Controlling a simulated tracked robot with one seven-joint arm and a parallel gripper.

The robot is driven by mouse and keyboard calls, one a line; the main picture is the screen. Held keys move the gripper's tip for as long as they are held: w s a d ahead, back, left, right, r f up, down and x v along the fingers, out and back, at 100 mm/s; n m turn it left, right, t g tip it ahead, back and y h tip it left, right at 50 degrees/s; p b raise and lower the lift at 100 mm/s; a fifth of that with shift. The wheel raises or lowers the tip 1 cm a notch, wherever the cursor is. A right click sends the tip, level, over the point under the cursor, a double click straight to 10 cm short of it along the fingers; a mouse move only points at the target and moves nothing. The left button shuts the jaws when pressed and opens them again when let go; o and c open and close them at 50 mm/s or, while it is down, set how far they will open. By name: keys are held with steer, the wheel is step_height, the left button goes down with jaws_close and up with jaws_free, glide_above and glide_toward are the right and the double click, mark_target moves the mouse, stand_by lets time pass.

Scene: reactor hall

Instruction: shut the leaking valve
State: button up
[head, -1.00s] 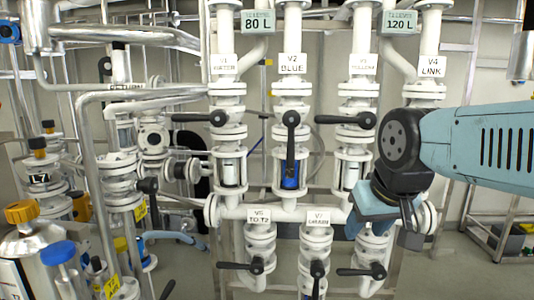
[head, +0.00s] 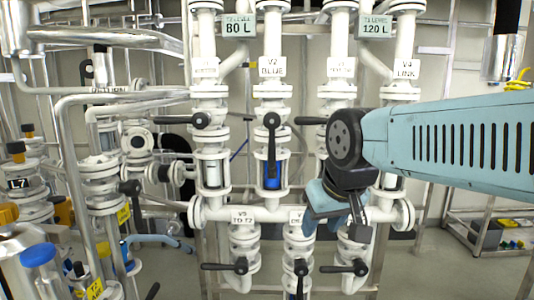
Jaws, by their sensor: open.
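Several white valve columns stand ahead. The V2 BLUE lever (head: 271,135) is black and hangs straight down, along its pipe; the sight glass (head: 272,173) below it shows blue. The V1 lever (head: 183,120) and V3 lever (head: 311,120) lie across their pipes. Below, the V5 lever (head: 224,266) and the lower right lever (head: 343,269) lie roughly level; the V7 lever (head: 300,279) points down. My arm hides V4's lever. No drip or puddle can be made out. My gripper (head: 345,222) is open and empty, in front of the lower right columns.
Silver pipes (head: 110,38) and more valves crowd the left. A blue-capped container (head: 40,268) stands at the near left. A metal pipe end (head: 502,60) hangs at the upper right. A low rack (head: 505,235) with a tray stands on the right floor. Floor shows between them.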

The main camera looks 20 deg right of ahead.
steer(key=n, duration=0.1)
steer(key=n+h, duration=1.7)
steer(key=n, duration=0.3)
glide_toward(269, 154)
steer(key=shift+g, duration=0.3)
steer(key=x, duration=1.1)
steer(key=shift+w+r, duration=0.2)
steer(key=shift+r, duration=0.05)
jaws_close()
steer(key=shift+f, duration=0.1)
